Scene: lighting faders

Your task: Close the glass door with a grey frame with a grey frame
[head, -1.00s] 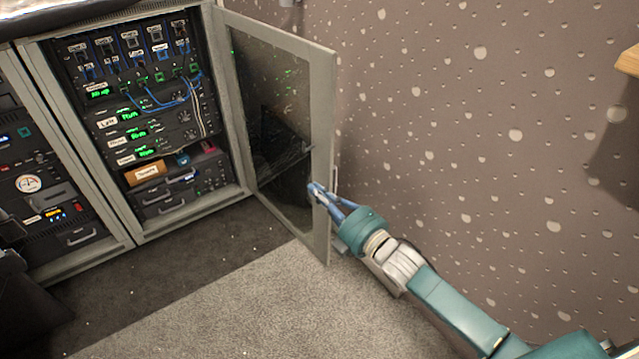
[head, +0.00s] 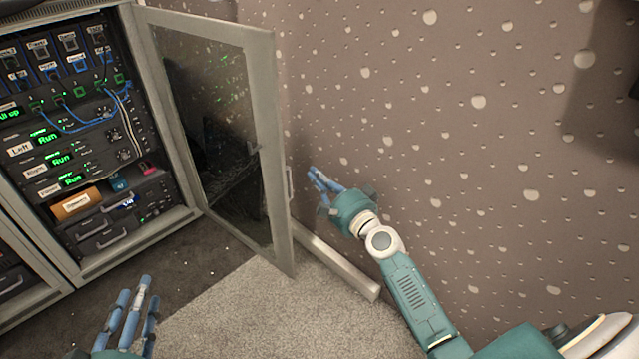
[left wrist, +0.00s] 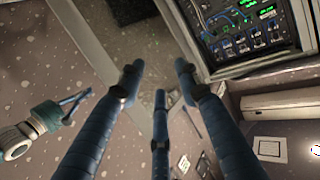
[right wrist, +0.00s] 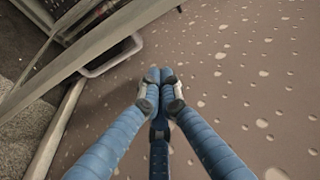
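The glass door with a grey frame (head: 268,130) stands wide open from the rack cabinet, hinged on its left side. Its grey handle (head: 290,182) is on the outer face near the free edge, and it also shows in the right wrist view (right wrist: 112,60). My right gripper (head: 318,178) is just right of the handle, between door and wall, apart from it. Its fingertips are together with nothing between them (right wrist: 160,76). My left gripper (head: 135,292) is low in front of the cabinet, empty, with its fingers spread (left wrist: 158,85).
The rack cabinet (head: 195,218) holds lit units, blue cables and an orange box (head: 76,203). A spotted wall (head: 450,130) is close behind my right arm. A pale skirting strip (head: 340,265) runs along its foot. Carpet (head: 240,310) in front of the door is clear.

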